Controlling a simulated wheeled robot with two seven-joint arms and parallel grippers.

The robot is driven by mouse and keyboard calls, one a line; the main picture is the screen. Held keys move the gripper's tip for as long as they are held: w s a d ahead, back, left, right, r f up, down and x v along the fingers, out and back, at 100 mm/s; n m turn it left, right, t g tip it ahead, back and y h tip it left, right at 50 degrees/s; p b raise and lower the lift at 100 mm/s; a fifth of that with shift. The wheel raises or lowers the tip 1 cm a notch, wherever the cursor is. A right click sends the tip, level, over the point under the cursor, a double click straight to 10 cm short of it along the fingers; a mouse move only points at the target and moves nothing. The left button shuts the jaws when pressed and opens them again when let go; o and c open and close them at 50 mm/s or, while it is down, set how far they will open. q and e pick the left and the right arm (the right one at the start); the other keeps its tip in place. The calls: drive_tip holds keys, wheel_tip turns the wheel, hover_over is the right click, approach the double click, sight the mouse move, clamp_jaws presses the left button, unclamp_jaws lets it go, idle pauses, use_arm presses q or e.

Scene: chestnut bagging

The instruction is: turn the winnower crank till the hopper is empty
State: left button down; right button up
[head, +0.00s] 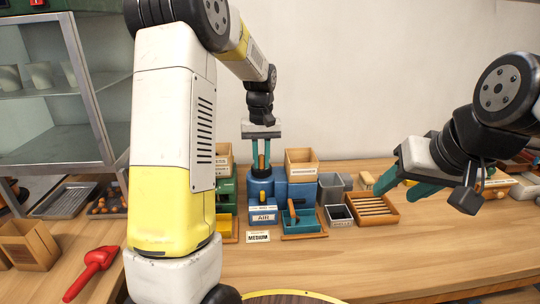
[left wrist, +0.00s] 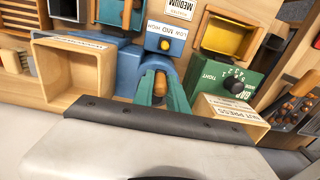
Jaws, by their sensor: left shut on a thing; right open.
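The blue winnower (head: 262,188) stands on the bench with an "AIR" label on its front. Its wooden hopper (head: 301,160) is on top at the right; it also shows in the left wrist view (left wrist: 42,75), where the visible inside is bare wood. My left gripper (head: 261,160) reaches down from above and is shut on the brown crank handle, which shows between its teal fingers in the left wrist view (left wrist: 160,82). The crank arm is mostly hidden. My right gripper (head: 408,187) is open and empty above the bench at the right.
A green machine (left wrist: 235,82) stands beside the winnower. A tray (head: 304,236) is in front of it. Grey bins (head: 331,189) and a slatted wooden tray (head: 391,219) stand to the right. A red tool (head: 92,270) lies front left.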

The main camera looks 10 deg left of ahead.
use_arm(q)
drive_tip(key=c, duration=1.3)
unclamp_jaws()
drive_tip(key=shift+r, duration=3.75)
clamp_jaws()
